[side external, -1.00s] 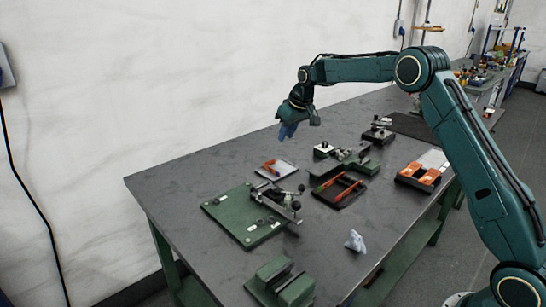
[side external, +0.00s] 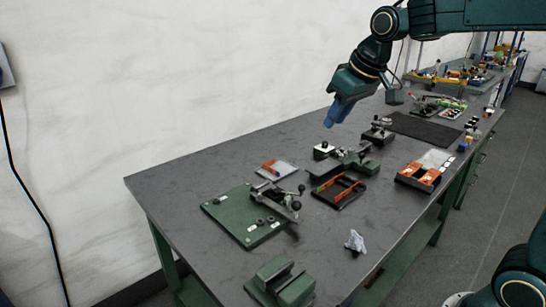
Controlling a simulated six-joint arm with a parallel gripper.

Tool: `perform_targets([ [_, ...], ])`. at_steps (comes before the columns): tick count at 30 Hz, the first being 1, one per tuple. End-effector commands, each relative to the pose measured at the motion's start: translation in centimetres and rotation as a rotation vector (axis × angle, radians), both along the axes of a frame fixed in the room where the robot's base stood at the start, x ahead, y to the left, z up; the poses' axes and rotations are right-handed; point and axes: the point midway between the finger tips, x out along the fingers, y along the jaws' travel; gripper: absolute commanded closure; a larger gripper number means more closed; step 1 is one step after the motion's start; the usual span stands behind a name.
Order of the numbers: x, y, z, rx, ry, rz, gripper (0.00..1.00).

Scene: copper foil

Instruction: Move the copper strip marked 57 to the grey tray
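Orange-copper strips (side external: 324,185) lie along the edges of a dark tray (side external: 341,201) in the middle of the bench. More orange pieces (side external: 418,176) sit in a black holder at the right. No number is readable on any of them, so I cannot tell which is marked 57. My gripper (side external: 337,114), with blue fingers, hangs above the back of the bench, clear of all these things. Its fingers look close together; whether they are open or shut is unclear.
A green plate with a lever clamp (side external: 240,218) stands at the left front, and a green block fixture (side external: 281,284) in front of it. Green tooling (side external: 347,162) stands near the centre. The bench's left back is clear.

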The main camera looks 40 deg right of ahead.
Motion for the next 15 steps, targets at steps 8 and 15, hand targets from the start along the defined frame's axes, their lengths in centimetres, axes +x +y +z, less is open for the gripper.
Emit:
perform_targets([
  [8, -8.0, 1.7, 0.0, 0.001, -0.017, 0.001, 0.76],
  [15, -14.5, 2.6, -1.6, 0.003, -0.028, 0.001, 0.76],
])
